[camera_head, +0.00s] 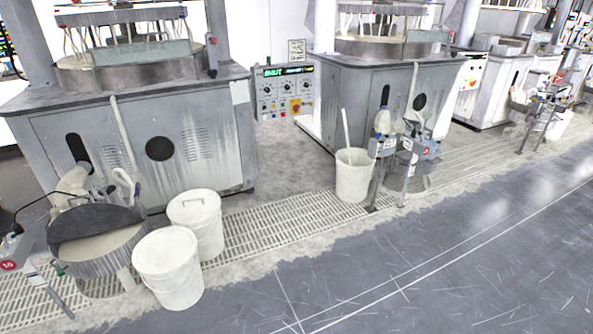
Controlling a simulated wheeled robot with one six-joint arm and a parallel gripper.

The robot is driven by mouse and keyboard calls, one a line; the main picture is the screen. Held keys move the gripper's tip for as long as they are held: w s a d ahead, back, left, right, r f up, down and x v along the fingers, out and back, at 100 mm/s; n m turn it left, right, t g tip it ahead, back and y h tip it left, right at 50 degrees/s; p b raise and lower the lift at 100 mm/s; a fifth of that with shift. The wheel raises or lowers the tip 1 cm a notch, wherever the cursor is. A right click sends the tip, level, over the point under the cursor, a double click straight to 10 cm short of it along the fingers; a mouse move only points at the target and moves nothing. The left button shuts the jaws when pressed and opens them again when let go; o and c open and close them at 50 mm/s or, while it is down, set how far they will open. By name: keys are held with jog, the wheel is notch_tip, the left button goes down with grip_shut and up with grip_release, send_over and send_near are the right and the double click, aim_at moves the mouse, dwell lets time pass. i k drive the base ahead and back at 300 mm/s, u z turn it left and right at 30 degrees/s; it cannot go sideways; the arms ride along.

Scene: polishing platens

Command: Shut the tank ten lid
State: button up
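A round metal tank (97,265) stands on the grating at the lower left, beside a small box with a red round label (8,265) that seems to read 10. A dark grey lid part (92,221) covers the back of the tank's top. The front of the top is uncovered and shows pale slurry (110,248) inside. Whether the dark part is hinged or fixed is too small to tell. My gripper is not in view.
Two white buckets, one open-looking or flat-topped (168,268) and one lidded (197,222), stand right of the tank. A polishing machine (165,145) stands behind. Another white bucket (354,175) and tank stand (408,150) are farther right. The grey floor (450,260) in front is clear.

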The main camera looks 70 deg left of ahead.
aim_at(80, 221)
jog(key=u, duration=3.6)
jog(key=i, duration=2.9)
jog(key=z, duration=0.1)
